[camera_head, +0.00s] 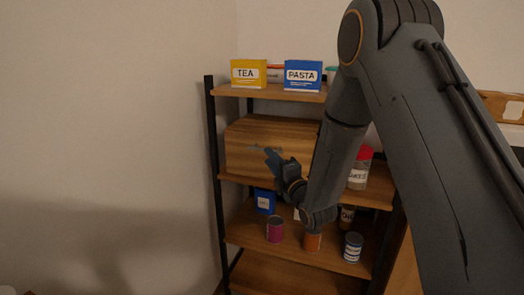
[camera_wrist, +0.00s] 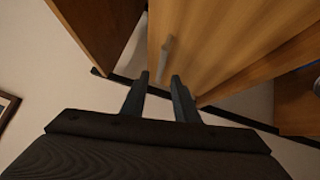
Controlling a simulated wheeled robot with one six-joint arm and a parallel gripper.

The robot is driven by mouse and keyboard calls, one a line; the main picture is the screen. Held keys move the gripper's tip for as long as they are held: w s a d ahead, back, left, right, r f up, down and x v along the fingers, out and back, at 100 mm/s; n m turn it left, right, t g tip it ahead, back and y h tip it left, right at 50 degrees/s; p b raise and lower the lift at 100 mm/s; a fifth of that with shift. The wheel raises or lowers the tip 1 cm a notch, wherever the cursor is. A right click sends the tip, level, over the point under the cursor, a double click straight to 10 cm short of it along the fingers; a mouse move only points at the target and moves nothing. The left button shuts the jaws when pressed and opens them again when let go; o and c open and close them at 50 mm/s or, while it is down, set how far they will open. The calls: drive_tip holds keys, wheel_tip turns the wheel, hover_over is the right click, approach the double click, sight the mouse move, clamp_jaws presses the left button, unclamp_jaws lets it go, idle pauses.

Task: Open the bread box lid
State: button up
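The bread box (camera_head: 272,135) is a wooden box on the second shelf from the top, its front face closed as seen in the head view. Its wooden front (camera_wrist: 205,45) fills the upper middle of the wrist view, with a small grey handle (camera_wrist: 167,50) on it. My gripper (camera_head: 270,152) is in front of the box in the head view and covers part of its front. In the wrist view my gripper (camera_wrist: 160,82) has its two fingers apart with nothing between them. The handle lies just beyond the fingertips, apart from them.
A yellow TEA box (camera_head: 248,73) and a blue PASTA box (camera_head: 303,75) stand on the top shelf. A red-lidded jar (camera_head: 359,170) stands right of the bread box. Several cans, including a magenta one (camera_head: 275,230), stand on the shelf below. The left wall side is clear.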

sight(262, 149)
drive_tip(key=p+x, duration=0.1)
drive_tip(key=x, duration=0.6)
clamp_jaws()
